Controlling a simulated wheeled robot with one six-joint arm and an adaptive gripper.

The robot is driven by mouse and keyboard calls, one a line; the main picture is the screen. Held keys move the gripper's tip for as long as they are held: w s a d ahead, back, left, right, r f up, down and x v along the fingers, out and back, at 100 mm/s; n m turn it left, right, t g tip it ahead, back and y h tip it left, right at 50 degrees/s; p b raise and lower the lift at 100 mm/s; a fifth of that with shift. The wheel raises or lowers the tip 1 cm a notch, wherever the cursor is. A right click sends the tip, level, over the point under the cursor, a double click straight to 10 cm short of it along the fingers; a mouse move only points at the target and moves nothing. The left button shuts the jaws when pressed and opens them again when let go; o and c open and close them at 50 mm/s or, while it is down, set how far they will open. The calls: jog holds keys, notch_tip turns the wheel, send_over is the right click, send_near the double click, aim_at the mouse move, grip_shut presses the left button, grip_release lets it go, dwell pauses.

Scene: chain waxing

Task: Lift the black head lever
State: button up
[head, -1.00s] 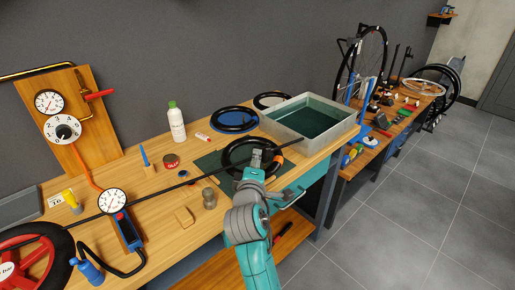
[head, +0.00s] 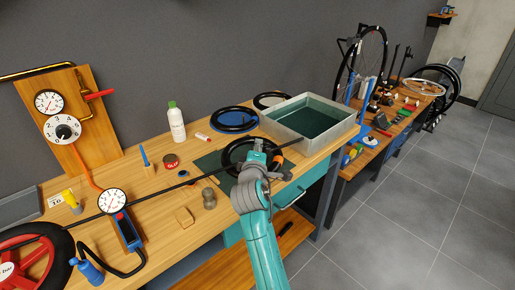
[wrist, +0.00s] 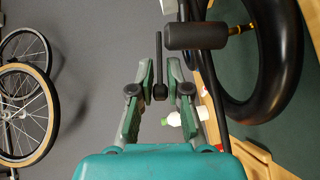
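The black head lever (wrist: 159,70) shows in the wrist view as a thin rod with a rounded knob at its lower end. Near its upper end is a black cylindrical pump head (wrist: 195,36), joined to a brass valve stem (wrist: 236,30) on a black tube (wrist: 262,90). My gripper (wrist: 160,72) is open, its fingers on either side of the lever with a visible gap on each side. In the head view my gripper (head: 260,150) is over the tube (head: 232,154) on the dark green mat (head: 206,162); the lever is too small or hidden to make out there.
A metal water tray (head: 338,137) stands right of the tube. A long black hose crosses the bench. A small metal weight (head: 209,198), a wooden block (head: 184,217), a red tin (head: 171,161) and a white bottle (head: 176,122) are to the left.

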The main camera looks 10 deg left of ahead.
jog(key=shift+r, duration=0.1)
grip_shut()
jog(key=m+g, duration=0.1)
jog(key=r+m+g, duration=0.1)
jog(key=shift+w+d+r+g, duration=0.15)
jog(key=shift+w+d+g, duration=0.05)
jog(key=shift+g, duration=0.1)
jog(key=shift+w+d+r+m+g+y, duration=0.1)
jog(key=shift+d+r+m+g+y, duration=0.1)
jog(key=shift+m+g+y, duration=0.2)
jog(key=shift+w+d+r+m+g+y, duration=0.15)
jog(key=shift+m+g+y, duration=0.15)
jog(key=shift+g+y, duration=0.15)
jog(key=shift+w+d+r+m+g+y, duration=0.1)
jog(key=shift+w+r+m+g+y, duration=0.1)
jog(key=shift+m+g+y, duration=0.3)
jog(key=shift+w+d+r+m+g+y, duration=0.1)
jog(key=shift+r+m+g, duration=0.1)
jog(key=shift+g, duration=0.45)
jog(key=shift+w+d+m+g+y, duration=0.25)
jog(key=shift+m+g+y, duration=0.25)
jog(key=shift+g, duration=0.3)
jog(key=o, duration=0.6)
grip_release()
jog(key=shift+o, duration=0.2)
